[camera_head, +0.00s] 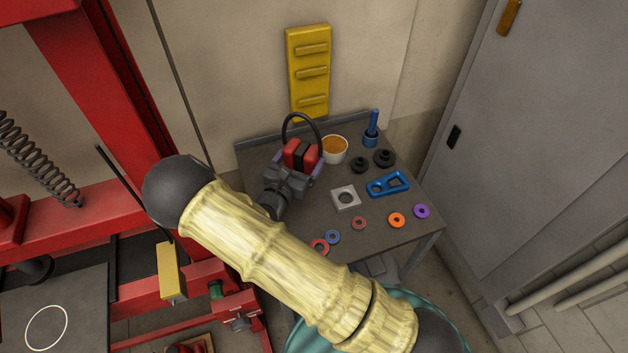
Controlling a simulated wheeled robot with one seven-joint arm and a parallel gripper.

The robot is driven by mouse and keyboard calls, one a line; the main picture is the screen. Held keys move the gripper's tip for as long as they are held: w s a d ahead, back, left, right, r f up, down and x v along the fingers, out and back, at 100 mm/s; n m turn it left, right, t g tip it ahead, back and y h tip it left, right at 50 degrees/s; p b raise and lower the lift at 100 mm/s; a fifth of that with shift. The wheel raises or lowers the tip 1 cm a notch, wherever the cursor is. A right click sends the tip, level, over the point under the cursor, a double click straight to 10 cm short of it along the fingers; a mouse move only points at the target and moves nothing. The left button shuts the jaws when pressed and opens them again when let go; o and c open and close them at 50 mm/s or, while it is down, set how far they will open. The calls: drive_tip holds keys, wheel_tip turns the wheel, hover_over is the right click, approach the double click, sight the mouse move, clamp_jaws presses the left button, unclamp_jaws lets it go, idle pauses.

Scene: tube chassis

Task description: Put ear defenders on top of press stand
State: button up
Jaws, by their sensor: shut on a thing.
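The ear defenders (301,153), with red cups and a black arched headband, are at the back left of the small grey table. My gripper (303,166) is shut on them, with its fingers at both sides of the red cups. The cups' underside is hidden, so I cannot tell whether they touch the table top. The press stand appears to be the flat dark grey surface (85,296) at the lower left, marked with a thin light ring, beside the red press frame (95,75). My arm crosses the middle of the view.
The grey table (380,235) also holds an orange-filled cup (334,149), a blue upright tool (371,130), black knobs (384,158), a blue bracket (388,185), a square metal plate (346,198) and several coloured rings. A yellow rack (309,70) hangs behind. A coiled spring (40,160) hangs at left.

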drive_tip(key=shift+f, duration=1.8)
wheel_tip(320, 180, down, 4)
drive_tip(key=shift+f, duration=0.1)
